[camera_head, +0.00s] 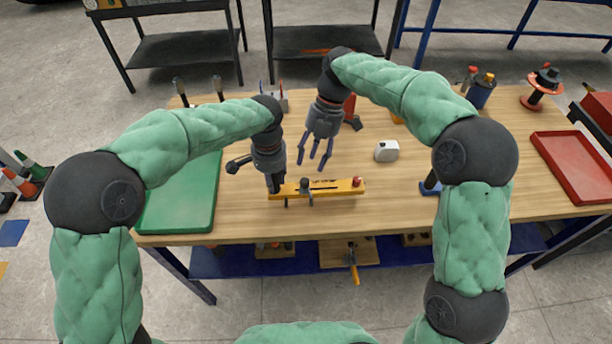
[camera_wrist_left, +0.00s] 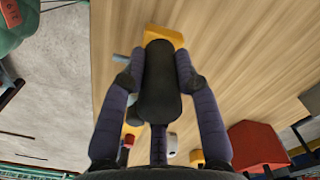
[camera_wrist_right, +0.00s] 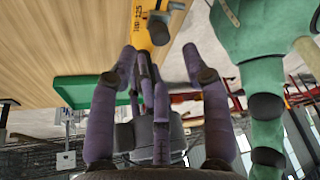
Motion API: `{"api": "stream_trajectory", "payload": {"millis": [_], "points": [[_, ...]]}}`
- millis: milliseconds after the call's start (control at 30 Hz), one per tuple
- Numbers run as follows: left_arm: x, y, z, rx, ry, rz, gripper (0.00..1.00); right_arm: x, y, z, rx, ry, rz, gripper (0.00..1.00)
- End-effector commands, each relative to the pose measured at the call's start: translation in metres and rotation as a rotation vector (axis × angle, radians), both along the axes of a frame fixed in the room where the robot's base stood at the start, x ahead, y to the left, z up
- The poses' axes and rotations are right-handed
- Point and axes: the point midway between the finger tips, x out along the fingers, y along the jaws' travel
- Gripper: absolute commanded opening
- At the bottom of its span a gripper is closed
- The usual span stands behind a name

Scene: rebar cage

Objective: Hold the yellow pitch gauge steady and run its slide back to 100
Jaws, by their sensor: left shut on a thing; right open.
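The yellow pitch gauge (camera_head: 338,187) lies across the near part of the wooden table, with a red knob (camera_head: 357,182) at its right end. Its dark slide (camera_head: 306,186) sits left of the middle. My left gripper (camera_head: 275,184) is shut on the gauge's left end; in the left wrist view its fingers (camera_wrist_left: 158,85) close around a dark grip, with yellow (camera_wrist_left: 165,34) showing beyond it. My right gripper (camera_head: 318,157) is open and empty, above and behind the gauge. In the right wrist view the gauge (camera_wrist_right: 143,12) shows printed numbers, and the slide (camera_wrist_right: 159,30) is beyond the fingers.
A green tray (camera_head: 180,215) lies left of the gauge. A red tray (camera_head: 574,165) and a spool (camera_head: 541,88) are far right. The table (camera_head: 400,205) is clear just right of the gauge.

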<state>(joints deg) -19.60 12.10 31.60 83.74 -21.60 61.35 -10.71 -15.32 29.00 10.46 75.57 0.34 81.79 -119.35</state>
Motion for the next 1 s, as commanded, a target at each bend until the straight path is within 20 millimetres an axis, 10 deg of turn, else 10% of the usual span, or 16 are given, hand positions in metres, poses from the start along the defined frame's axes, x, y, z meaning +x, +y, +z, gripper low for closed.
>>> {"api": "stream_trajectory", "payload": {"millis": [400,800,1000], "points": [[0.001,0.000,0.001,-0.001,-0.003,0.001,0.00,-0.018,0.016,-0.056,-0.001,0.001,0.000,0.48],[0.001,0.000,0.001,-0.001,-0.003,0.001,0.00,-0.019,0.018,-0.062,-0.001,-0.001,0.000,0.48],[0.001,0.000,0.001,-0.001,-0.003,0.001,0.00,-0.019,0.018,-0.062,-0.001,0.000,0.000,0.00]]}}
